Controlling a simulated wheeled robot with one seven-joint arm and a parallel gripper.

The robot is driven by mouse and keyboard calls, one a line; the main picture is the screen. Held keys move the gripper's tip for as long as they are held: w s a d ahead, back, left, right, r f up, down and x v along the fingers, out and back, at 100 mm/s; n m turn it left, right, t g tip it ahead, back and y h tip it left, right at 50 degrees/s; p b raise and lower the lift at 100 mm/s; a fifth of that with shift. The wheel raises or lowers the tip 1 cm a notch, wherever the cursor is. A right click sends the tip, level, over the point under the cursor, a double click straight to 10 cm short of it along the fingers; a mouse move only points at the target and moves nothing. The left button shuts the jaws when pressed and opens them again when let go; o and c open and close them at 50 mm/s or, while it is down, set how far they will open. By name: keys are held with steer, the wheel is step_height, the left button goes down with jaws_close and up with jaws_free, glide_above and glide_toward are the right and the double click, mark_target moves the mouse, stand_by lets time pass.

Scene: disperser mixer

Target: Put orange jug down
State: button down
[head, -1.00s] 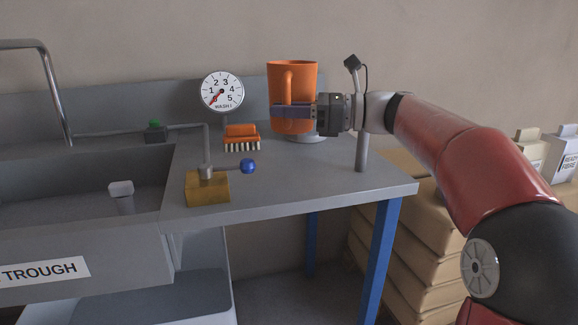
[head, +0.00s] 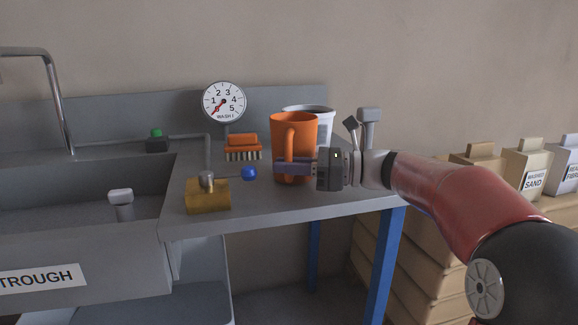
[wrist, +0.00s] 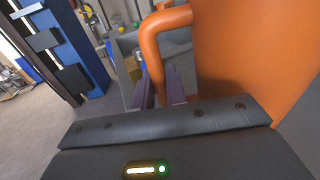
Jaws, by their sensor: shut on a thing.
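The orange jug (head: 294,132) is upright at the right part of the grey bench top (head: 320,203). Its base appears at or very near the surface; I cannot tell whether it touches. My gripper (head: 296,167) comes from the right and is shut on the jug's handle side. In the wrist view the jug (wrist: 240,50) fills the right side, and its handle (wrist: 152,50) runs down between my gripper's fingers (wrist: 162,88).
A white-grey container (head: 322,116) stands just behind the jug. An orange brush (head: 242,146), a blue-knobbed lever (head: 249,174) on a yellow block (head: 208,196) and a dial (head: 224,102) are to the left. The trough (head: 80,190) lies further left.

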steer(key=c, duration=1.4)
jaws_free()
steer(key=shift+f, duration=0.15)
steer(key=shift+c, duration=0.2)
steer(key=shift+r, duration=0.2)
steer(key=d, duration=0.4)
steer(key=s+d, duration=0.1)
steer(key=d, duration=0.3)
steer(key=d+p, duration=0.1)
steer(key=d, duration=0.3)
steer(key=shift+s, duration=0.2)
